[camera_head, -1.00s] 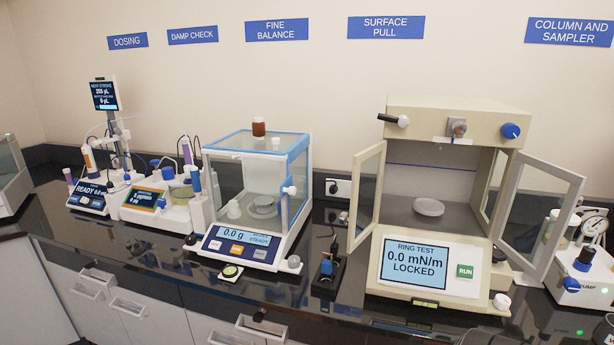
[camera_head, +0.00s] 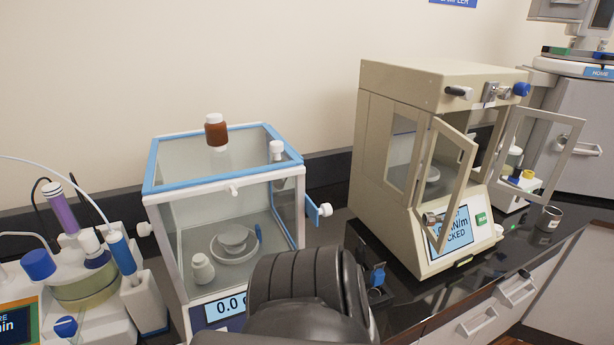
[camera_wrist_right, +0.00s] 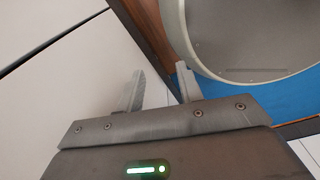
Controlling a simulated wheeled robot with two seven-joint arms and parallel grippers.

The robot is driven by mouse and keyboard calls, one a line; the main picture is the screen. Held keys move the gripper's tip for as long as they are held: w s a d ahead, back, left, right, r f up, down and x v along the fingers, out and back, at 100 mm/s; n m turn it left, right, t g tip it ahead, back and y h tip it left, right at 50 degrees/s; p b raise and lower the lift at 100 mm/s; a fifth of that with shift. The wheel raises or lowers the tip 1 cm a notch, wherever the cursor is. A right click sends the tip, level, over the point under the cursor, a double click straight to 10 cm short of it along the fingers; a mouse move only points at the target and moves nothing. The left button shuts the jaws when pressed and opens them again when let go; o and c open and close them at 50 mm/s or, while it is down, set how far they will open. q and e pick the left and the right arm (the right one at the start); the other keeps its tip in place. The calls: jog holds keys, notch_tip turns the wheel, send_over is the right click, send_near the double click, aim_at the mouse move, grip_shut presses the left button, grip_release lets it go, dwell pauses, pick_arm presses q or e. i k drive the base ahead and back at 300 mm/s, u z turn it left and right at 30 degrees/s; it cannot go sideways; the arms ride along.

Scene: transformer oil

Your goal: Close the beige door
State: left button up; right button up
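The beige door (camera_head: 441,174) is a framed clear panel at the left front of the beige ring-test instrument (camera_head: 396,150). It stands swung open, out from the chamber. A second, greyer framed door (camera_head: 533,166) on the instrument's right side is also open. My right gripper (camera_wrist_right: 161,86) shows only in the right wrist view, with its fingers apart and nothing between them. It is not seen near the door. My left gripper is out of view.
My dark arm link covers the bottom middle. A small cup (camera_head: 549,218) sits right of the instrument near the counter (camera_head: 400,305) edge.

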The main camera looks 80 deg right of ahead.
aim_at(427, 220)
jog(key=z, duration=4.15)
jog(key=k, duration=1.3)
jog(key=z, duration=0.8)
jog(key=i, duration=0.65)
jog(key=u, duration=0.45)
